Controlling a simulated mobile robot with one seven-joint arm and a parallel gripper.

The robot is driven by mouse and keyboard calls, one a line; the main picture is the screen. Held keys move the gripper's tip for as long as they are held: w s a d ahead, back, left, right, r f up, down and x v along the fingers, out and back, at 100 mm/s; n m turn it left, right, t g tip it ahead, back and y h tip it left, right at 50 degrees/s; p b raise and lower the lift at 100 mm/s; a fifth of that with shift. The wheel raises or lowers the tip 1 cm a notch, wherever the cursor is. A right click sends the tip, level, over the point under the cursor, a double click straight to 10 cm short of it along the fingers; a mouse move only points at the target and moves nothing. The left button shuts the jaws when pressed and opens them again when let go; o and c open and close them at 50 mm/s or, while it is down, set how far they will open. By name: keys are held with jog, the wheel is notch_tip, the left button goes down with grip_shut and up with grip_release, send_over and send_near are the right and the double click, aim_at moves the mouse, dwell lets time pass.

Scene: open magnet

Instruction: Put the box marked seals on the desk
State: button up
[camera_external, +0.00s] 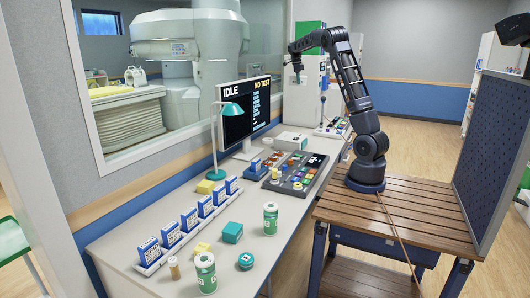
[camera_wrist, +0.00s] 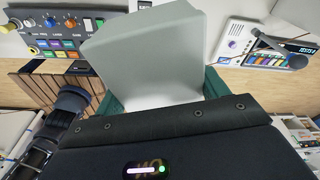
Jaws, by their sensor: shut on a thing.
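My gripper (camera_external: 297,68) is raised at the back, beyond the far part of the desk (camera_external: 137,246). In the wrist view, its green fingers (camera_wrist: 213,82) are shut on a pale grey box (camera_wrist: 145,55), which fills the upper middle of that picture. No marking shows on the box's visible faces, so I cannot tell whether it reads seals. The held box is too small to make out clearly in the external view. The desk runs along the window wall and carries many items.
On the desk stand a monitor (camera_external: 246,110), a teal lamp (camera_external: 215,140), a control panel (camera_external: 297,172), a white box (camera_external: 291,141), a row of blue-and-white packs (camera_external: 188,221) and green-and-white canisters (camera_external: 270,218). The near desk has some bare patches. A slatted wooden table (camera_external: 415,215) is at right.

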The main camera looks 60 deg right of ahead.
jog(key=s+d+m, duration=0.4)
jog(key=s+d, duration=1.6)
jog(key=d, duration=0.2)
jog(key=shift+y, duration=0.3)
notch_tip(320, 180, down, 47)
jog(key=shift+w+r, duration=0.1)
jog(key=o, duration=1.1)
jog(key=shift+c, duration=0.2)
